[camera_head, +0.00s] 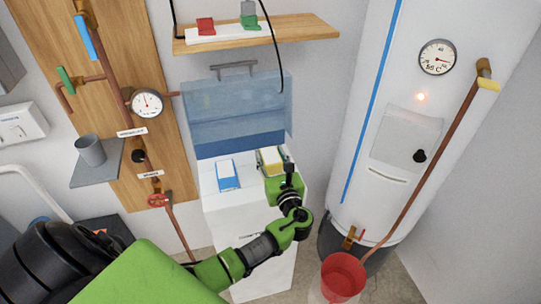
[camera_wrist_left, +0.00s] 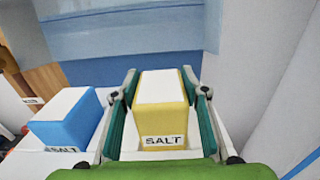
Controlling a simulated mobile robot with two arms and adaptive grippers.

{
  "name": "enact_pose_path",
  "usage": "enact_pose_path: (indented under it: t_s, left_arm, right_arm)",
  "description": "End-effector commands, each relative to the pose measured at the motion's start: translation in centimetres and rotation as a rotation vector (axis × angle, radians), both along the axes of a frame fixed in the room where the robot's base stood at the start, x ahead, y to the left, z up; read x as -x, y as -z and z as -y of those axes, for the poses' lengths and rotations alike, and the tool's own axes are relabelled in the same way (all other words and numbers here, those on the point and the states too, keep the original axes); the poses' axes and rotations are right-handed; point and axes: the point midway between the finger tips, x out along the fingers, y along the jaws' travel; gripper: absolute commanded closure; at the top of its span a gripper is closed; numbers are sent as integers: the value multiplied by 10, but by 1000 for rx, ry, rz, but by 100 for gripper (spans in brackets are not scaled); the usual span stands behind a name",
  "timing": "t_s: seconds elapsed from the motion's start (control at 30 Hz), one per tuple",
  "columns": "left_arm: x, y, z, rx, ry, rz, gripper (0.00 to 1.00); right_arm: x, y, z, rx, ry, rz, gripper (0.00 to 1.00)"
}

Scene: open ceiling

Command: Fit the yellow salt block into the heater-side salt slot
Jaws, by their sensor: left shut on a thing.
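The yellow salt block (camera_head: 270,158), with a white top and a SALT label, is at the right, heater-side part of the white cabinet's top. In the left wrist view the yellow block (camera_wrist_left: 162,120) stands upright between the two green fingers. My left gripper (camera_head: 276,174) is shut on it from the front. The heater-side slot is hidden beneath the block and gripper, so I cannot tell how deep the block sits. A blue salt block (camera_head: 228,175) with a white top sits to the left on the same cabinet; it also shows in the left wrist view (camera_wrist_left: 66,122). My right gripper is not in view.
The white cabinet (camera_head: 222,218) has a raised, see-through blue lid (camera_head: 235,110) behind the blocks. A white tank heater (camera_head: 410,110) stands close on the right, with a red bucket (camera_head: 343,275) before it. A pipe board (camera_head: 100,60) is at left; a shelf (camera_head: 300,30) hangs above.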

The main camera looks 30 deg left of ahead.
Motion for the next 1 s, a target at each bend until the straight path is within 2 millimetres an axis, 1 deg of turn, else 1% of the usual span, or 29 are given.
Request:
enact_pose_path:
  t_s: [0.03, 0.97, 1.0]
  left_arm:
    - [-2, -4, 0, -5, 0, 10, 100]
    - [-2, 15, 0, -5, 0, 10, 100]
    - [-2, 15, 0, -5, 0, 11, 56]
  right_arm:
    - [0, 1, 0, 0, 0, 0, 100]
    - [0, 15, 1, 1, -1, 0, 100]
    - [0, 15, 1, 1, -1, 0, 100]
